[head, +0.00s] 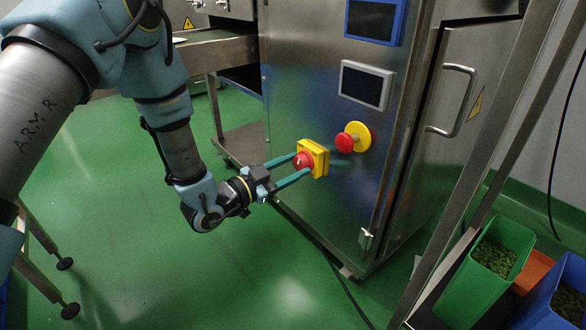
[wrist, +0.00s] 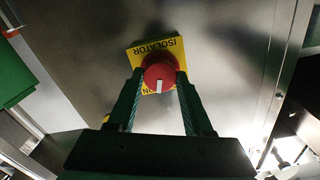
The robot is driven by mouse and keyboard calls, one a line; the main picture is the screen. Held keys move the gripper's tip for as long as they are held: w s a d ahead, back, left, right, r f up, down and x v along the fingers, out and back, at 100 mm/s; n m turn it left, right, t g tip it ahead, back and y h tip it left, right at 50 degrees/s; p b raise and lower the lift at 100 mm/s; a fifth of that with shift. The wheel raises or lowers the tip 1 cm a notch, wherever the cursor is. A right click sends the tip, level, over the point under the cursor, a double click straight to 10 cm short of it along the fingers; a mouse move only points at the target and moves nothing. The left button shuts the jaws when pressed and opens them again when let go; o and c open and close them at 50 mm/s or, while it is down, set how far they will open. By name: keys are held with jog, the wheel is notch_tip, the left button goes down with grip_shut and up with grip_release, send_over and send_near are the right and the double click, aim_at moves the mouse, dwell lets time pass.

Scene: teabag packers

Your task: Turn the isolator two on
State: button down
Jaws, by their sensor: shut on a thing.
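The isolator is a yellow plate (head: 319,155) with a red knob (head: 299,161), on the front of the steel cabinet. My gripper (head: 304,163) reaches it from the left, one finger on each side of the knob, shut on it. In the wrist view the red knob (wrist: 159,68) sits between the fingertips (wrist: 159,82). The yellow plate (wrist: 139,56) reads ISOLATOR upside down, and part of ON shows at its lower edge. The knob's white mark points down in that view, towards ON. No number is readable on the plate.
A red emergency button on a yellow base (head: 353,138) is just right of the isolator. Two screens, one blue-framed (head: 374,20) and one white-framed (head: 364,85), are above. Green (head: 473,287) and blue bins stand at lower right.

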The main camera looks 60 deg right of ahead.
jog(key=m+b, duration=0.1)
jog(key=m, duration=0.3)
jog(key=shift+f+m+b, duration=0.1)
jog(key=shift+m+b, duration=0.2)
jog(key=shift+m, duration=0.4)
jog(key=shift+c, duration=1.5)
grip_release()
jog(key=shift+a, duration=0.1)
jog(key=p+v, duration=0.2)
jog(key=v, duration=0.8)
jog(key=shift+a+p, duration=0.35)
jog(key=shift+w, duration=0.1)
